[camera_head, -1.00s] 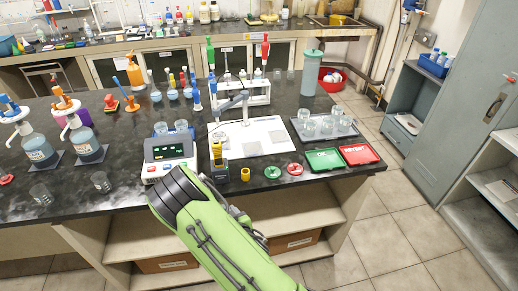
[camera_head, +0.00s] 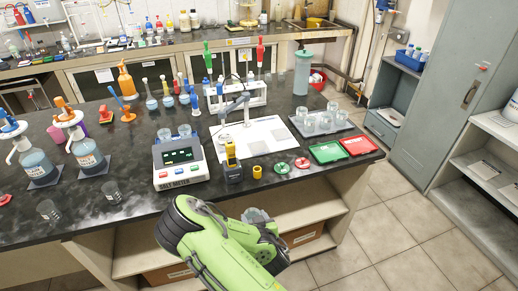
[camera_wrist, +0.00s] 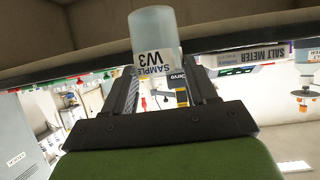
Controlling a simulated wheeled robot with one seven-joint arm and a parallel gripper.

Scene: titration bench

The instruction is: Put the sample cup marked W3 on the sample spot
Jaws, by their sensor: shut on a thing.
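The sample cup marked W3 (camera_wrist: 153,40) is a frosted, pale cup with a black-lettered label, inverted in the wrist picture. My gripper (camera_wrist: 152,85) is shut on it, with a dark finger on each side. In the head view the cup (camera_head: 255,214) shows partly behind my green arm, in front of the bench's front edge and below its top; my fingers are largely hidden there. I cannot read which is the sample spot.
The salt meter (camera_head: 180,163) stands left of the board. A yellow-and-black device (camera_head: 232,163) and a small yellow cup (camera_head: 257,172) stand at its front. A tray of cups (camera_head: 345,127), a green pad (camera_head: 326,152) and a red pad (camera_head: 358,146) are to the right.

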